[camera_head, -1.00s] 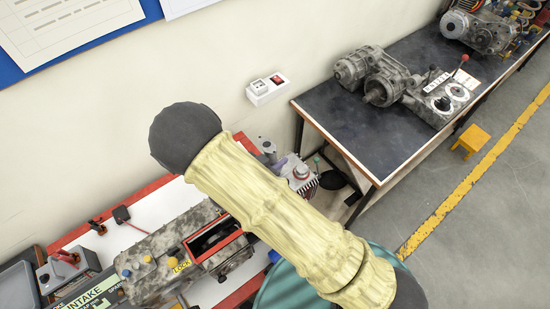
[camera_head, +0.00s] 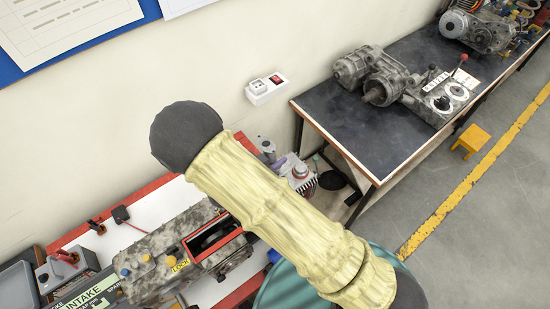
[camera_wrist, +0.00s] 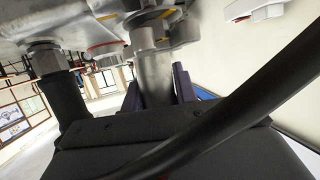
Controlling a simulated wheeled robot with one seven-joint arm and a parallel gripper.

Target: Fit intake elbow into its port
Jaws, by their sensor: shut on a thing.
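In the wrist view, the purple fingers of my gripper (camera_wrist: 158,92) stand on both sides of a grey metal cylindrical piece (camera_wrist: 155,70), likely the intake elbow, and are shut on it. Its upper end meets or overlaps grey metal parts at the top; I cannot tell whether it is seated. In the head view, my arm covers the middle. A mottled grey block (camera_head: 150,262) with a red-rimmed opening (camera_head: 215,240) and a yellow LOCK label lies on the bench. A green INTAKE label (camera_head: 88,294) is at lower left. I cannot make out the port.
The white-topped bench (camera_head: 122,238) has a red edge and stands against the wall. A grey box with a red clip (camera_head: 62,268) is at its left. A dark table (camera_head: 345,125) with a gearbox (camera_head: 378,78) and a yellow stool (camera_head: 470,141) are at right. A black hose (camera_wrist: 235,105) crosses the wrist view.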

